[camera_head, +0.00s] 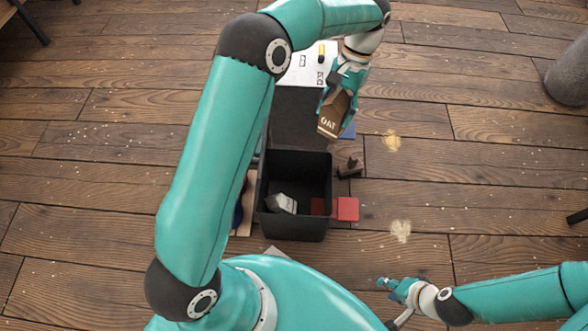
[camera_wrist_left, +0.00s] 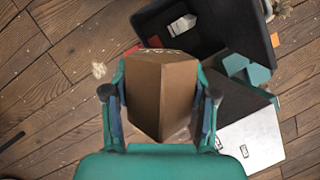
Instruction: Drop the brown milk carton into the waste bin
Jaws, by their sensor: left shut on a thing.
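The brown milk carton (camera_head: 332,118), marked OAT, is held by my left gripper (camera_head: 338,92), which is shut on it. In the left wrist view the carton (camera_wrist_left: 162,92) sits between both fingers of the gripper (camera_wrist_left: 160,98). In the head view the carton is tilted and lies beyond the bin, a little to its right. The black waste bin (camera_head: 294,160) stands open in front of my body.
A white and grey carton (camera_head: 283,203) lies inside the bin. A red square (camera_head: 347,208) and a small dark brown object (camera_head: 350,167) lie right of the bin. White sheets (camera_head: 303,66) lie beyond it. A grey column (camera_head: 570,75) stands far right.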

